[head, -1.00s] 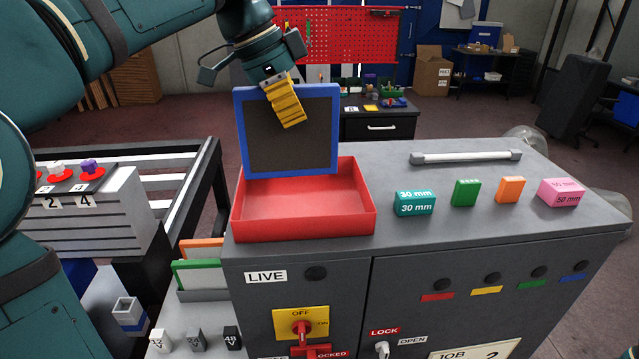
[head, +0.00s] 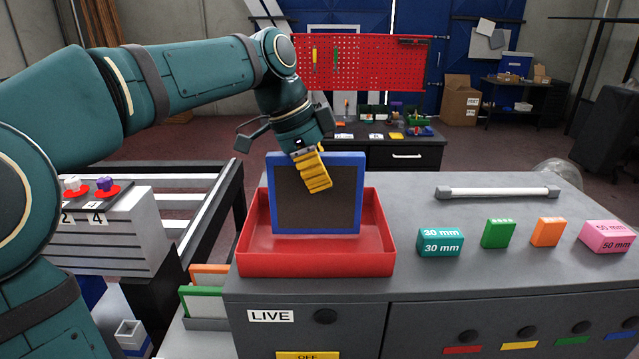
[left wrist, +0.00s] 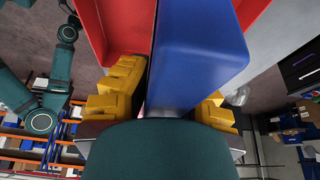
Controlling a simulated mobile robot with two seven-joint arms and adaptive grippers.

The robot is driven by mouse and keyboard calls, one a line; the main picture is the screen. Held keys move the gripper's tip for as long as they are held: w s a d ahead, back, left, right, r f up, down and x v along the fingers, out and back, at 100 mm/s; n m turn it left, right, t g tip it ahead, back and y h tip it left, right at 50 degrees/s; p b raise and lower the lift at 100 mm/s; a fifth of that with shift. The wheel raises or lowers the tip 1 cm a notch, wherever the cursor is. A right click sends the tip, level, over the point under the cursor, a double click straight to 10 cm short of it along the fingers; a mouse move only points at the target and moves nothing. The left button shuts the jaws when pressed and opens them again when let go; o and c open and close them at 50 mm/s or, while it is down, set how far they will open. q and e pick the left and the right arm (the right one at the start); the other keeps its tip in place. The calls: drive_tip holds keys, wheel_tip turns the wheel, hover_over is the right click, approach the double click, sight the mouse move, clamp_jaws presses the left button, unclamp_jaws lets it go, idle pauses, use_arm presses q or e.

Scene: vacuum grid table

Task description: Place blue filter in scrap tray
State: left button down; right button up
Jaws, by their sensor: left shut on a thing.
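The blue filter (head: 362,205), a blue square frame with a dark panel, is upright in the head view, with its lower part within the outline of the red scrap tray (head: 320,264). My left gripper (head: 314,172) is shut on the filter's upper edge, its yellow fingers in front of the dark panel. In the left wrist view the filter's blue edge (left wrist: 200,50) lies between the yellow fingers, and red tray walls (left wrist: 112,25) show beyond. Whether the filter touches the tray floor cannot be told. My right gripper is not in view.
On the grey cabinet top (head: 400,205), right of the tray, stand a teal 30 mm block (head: 440,242), a green block (head: 498,233), an orange block (head: 545,232) and a pink block (head: 607,236). A white bar handle (head: 497,192) lies behind them. A dark rack (head: 235,190) stands left.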

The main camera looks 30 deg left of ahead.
use_arm(q)
drive_tip(key=shift+f, duration=0.4)
drive_tip(key=shift+f, duration=0.1)
drive_tip(key=c, duration=1)
unclamp_jaws()
drive_tip(key=p+v, duration=0.2)
drive_tip(key=v, duration=0.9)
drive_tip(key=shift+w, duration=0.15)
drive_tip(key=shift+a+r, duration=0.15)
drive_tip(key=shift+r, duration=0.45)
